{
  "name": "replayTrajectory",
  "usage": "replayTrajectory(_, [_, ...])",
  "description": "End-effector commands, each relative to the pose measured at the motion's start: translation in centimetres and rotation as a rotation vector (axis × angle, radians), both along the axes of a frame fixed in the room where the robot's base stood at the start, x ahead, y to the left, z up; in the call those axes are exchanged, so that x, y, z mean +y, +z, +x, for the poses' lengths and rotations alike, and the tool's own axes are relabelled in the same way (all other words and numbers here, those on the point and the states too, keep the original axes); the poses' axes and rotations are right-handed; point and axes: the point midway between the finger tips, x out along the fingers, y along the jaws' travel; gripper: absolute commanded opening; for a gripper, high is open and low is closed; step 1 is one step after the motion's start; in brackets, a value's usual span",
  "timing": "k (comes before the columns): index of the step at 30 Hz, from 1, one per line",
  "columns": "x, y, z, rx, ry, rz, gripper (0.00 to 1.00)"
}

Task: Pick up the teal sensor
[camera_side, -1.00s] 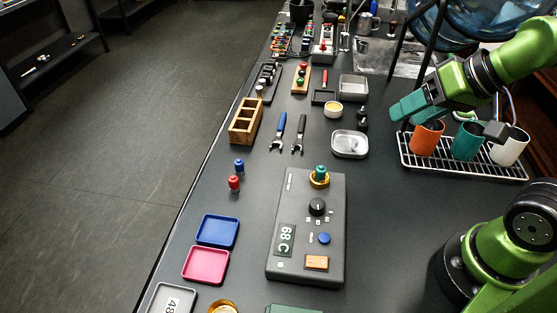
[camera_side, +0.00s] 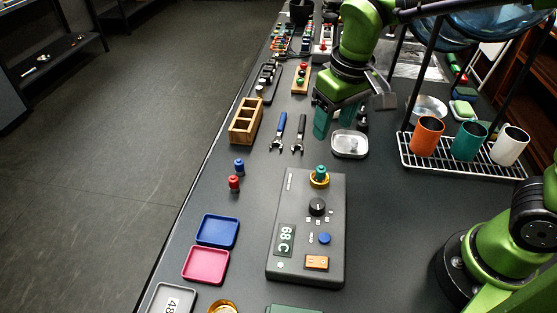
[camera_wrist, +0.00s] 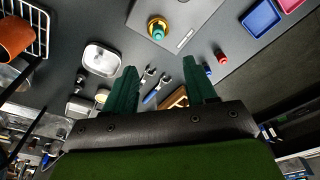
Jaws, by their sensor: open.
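The teal sensor (camera_side: 320,171) stands upright in a yellow ring (camera_side: 319,181) at the far end of the dark grey brewer panel (camera_side: 300,255). In the wrist view the sensor (camera_wrist: 158,32) shows at the top middle, beyond the fingertips. My gripper (camera_side: 333,122) has teal fingers pointing down, above the table near the metal tray and the wrenches. It is on the far side of the sensor and well apart from it. In the wrist view my gripper (camera_wrist: 158,75) has its fingers wide apart with nothing held between them.
A metal tray (camera_side: 349,145) and two wrenches (camera_side: 298,135) lie near my gripper. A wooden box (camera_side: 245,121) stands left. Blue and red pegs (camera_side: 234,184) stand left of the panel. A rack with cups (camera_side: 460,168) is at right. The table between tray and panel is clear.

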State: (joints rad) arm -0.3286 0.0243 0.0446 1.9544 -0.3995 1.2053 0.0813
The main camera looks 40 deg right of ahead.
Motion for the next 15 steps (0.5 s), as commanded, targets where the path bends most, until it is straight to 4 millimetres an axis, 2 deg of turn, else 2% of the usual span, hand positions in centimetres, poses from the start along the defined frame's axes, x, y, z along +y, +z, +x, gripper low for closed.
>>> replayTrajectory(3, [0.0,-2.8,0.3,0.006,0.001,-0.002,0.56])
replayTrajectory(9, [0.0,-6.6,0.9,0.004,0.0,0.0,0.56])
replayTrajectory(15, [0.0,-8.1,1.1,0.001,-0.001,0.001,0.56])
